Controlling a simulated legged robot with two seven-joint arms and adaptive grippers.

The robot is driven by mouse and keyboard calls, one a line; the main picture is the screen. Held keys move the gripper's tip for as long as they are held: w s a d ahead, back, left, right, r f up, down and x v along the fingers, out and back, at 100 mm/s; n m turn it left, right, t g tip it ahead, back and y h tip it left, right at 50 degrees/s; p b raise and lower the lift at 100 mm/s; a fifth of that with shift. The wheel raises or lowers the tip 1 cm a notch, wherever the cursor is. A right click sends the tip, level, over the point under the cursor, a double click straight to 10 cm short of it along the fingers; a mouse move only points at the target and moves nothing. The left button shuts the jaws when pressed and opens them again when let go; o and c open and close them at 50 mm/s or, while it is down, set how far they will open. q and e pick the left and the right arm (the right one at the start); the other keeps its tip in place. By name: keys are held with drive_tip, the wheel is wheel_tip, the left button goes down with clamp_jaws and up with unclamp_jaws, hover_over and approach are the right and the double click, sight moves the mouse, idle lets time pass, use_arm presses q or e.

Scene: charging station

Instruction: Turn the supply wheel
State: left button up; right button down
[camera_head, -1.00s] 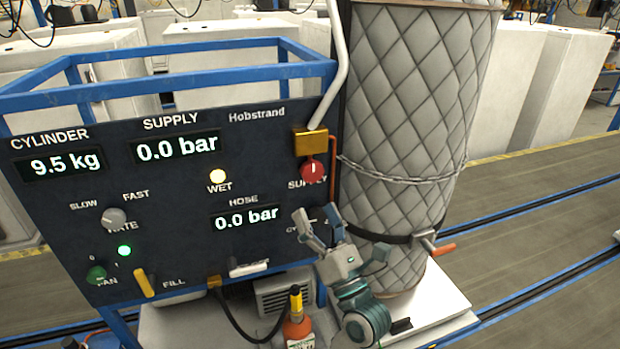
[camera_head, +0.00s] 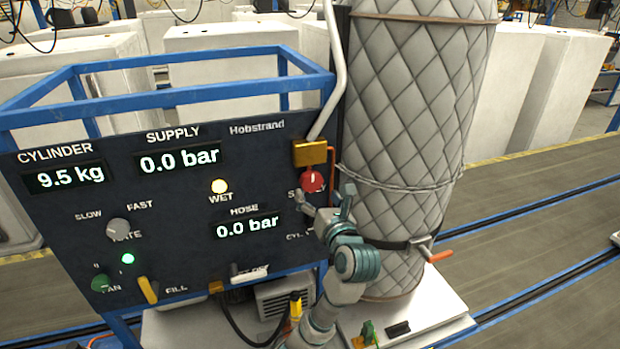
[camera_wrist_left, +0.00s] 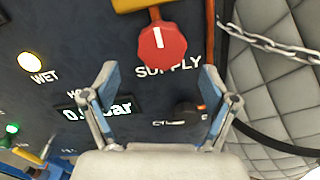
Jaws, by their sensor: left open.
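The red supply wheel (camera_head: 313,179) is a small knob on the dark panel, below a brass block at the panel's right side. In the left wrist view the supply wheel (camera_wrist_left: 161,43) shows a white mark pointing straight up, with the label SUPPLY below it. My left gripper (camera_head: 325,196) is open and empty, just below the wheel and apart from it in the wrist view. Its two fingers (camera_wrist_left: 158,85) are spread on either side, lower than the wheel. The supply display (camera_head: 178,160) reads 0.0 bar. My right gripper is not in view.
A quilted grey cylinder (camera_head: 410,110) with a chain (camera_head: 400,186) stands close to the right of the wheel. A black knob (camera_wrist_left: 187,113) sits below the SUPPLY label. An orange-handled crank (camera_head: 440,256) sticks out at the cylinder's lower right.

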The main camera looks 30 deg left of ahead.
sight(312, 185)
use_arm(q)
drive_tip(key=p+x, duration=0.1)
drive_tip(key=x, duration=0.3)
drive_tip(key=shift+w+a+r, duration=0.1)
drive_tip(key=shift+w, duration=0.1)
drive_tip(key=shift+w+a, duration=0.15)
drive_tip(key=shift+w, duration=0.3)
drive_tip(key=shift+s+a, duration=0.1)
drive_tip(key=shift+a, duration=0.05)
drive_tip(key=c, duration=1.2)
